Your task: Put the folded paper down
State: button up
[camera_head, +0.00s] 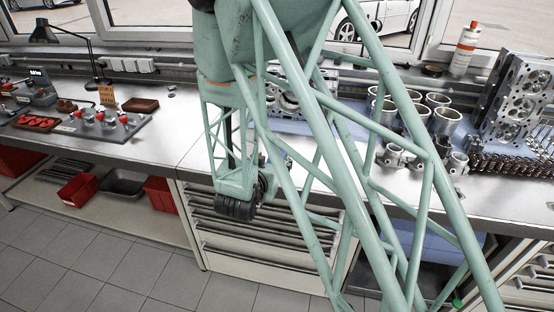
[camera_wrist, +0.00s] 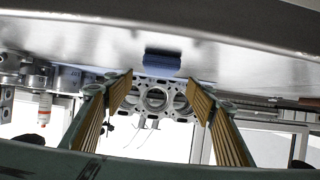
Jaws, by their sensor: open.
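A small blue folded piece (camera_wrist: 162,63), which looks like the folded paper, rests on the bare metal bench top in the wrist view, where the scene appears upside down. My gripper (camera_wrist: 160,80) is open, with one ribbed finger on each side and a wide gap between them. The blue piece shows within this gap and neither fingertip visibly touches it. In the head view my arm's green lattice covers much of the bench middle, and I cannot make out the fingers or the paper clearly there.
Cylinder liners (camera_head: 438,108) and an engine block (camera_head: 517,100) stand on the bench at right, on a blue mat (camera_head: 376,121). At left are a grey tool plate (camera_head: 92,130), a brown box (camera_head: 140,105) and a lamp (camera_head: 44,35). Bare bench (camera_head: 180,128) lies left of my arm.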

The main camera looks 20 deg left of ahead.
jog(key=shift+x, duration=1.15)
jog(key=shift+w, duration=0.15)
jog(key=shift+b+x, duration=0.55)
jog(key=shift+x, duration=1.9)
jog(key=shift+d+r, duration=0.1)
jog(key=c, duration=0.8)
